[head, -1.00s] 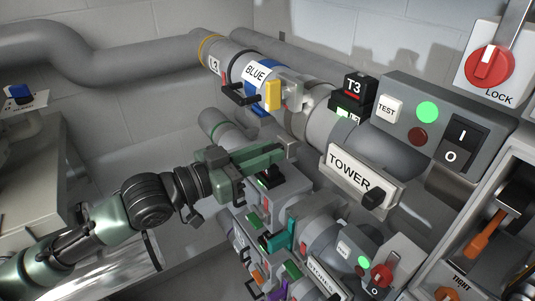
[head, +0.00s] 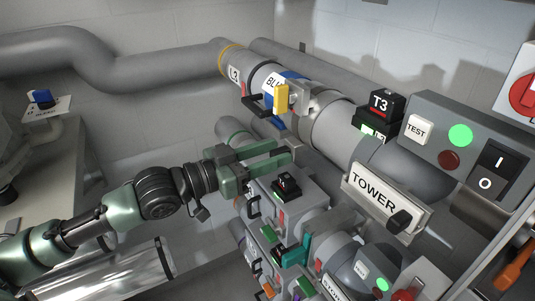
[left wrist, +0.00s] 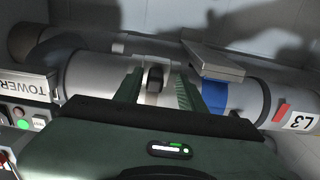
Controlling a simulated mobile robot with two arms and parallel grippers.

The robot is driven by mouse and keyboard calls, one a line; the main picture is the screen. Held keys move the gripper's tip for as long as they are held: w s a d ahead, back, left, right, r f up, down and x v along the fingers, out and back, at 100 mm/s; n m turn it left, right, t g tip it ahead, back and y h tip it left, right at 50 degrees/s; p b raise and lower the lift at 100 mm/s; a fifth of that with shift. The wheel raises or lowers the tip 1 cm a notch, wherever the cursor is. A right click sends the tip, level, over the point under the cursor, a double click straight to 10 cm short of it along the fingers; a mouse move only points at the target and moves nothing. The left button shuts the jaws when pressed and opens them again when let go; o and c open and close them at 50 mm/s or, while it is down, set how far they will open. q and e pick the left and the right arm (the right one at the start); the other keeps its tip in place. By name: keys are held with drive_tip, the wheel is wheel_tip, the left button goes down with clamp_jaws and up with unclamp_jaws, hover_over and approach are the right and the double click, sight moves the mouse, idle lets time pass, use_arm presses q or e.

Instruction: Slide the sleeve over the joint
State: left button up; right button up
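The upper grey tube line runs from the L3 label (head: 236,73) past the blue band (head: 290,78) to the T3 box (head: 381,103). A wider grey collar (head: 332,122), which looks like the sleeve, sits around the tube right of the yellow tab (head: 281,98). The joint is not clearly seen. My left gripper (head: 290,151) is open and empty below this line, its green fingers apart. In the left wrist view, a dark knob or handle (left wrist: 155,79) shows between the fingers; I cannot tell whether they touch it. My right gripper is not in view.
The TOWER sign (head: 380,195) with a black knob juts out below the tube. A control box with a green light (head: 460,135) stands at right. A lower blower line (head: 300,215) with several handles lies under my left gripper. A black handle (head: 258,104) sticks out near L3.

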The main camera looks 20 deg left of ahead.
use_arm(q)
drive_tip(key=shift+s+a+f+b, duration=0.2)
drive_tip(key=shift+s+a+b, duration=0.1)
drive_tip(key=shift+s, duration=0.1)
drive_tip(key=v, duration=0.6)
drive_tip(key=shift+s+a, duration=0.2)
drive_tip(key=shift+a, duration=0.15)
drive_tip(key=shift+r, duration=0.15)
idle(1.3)
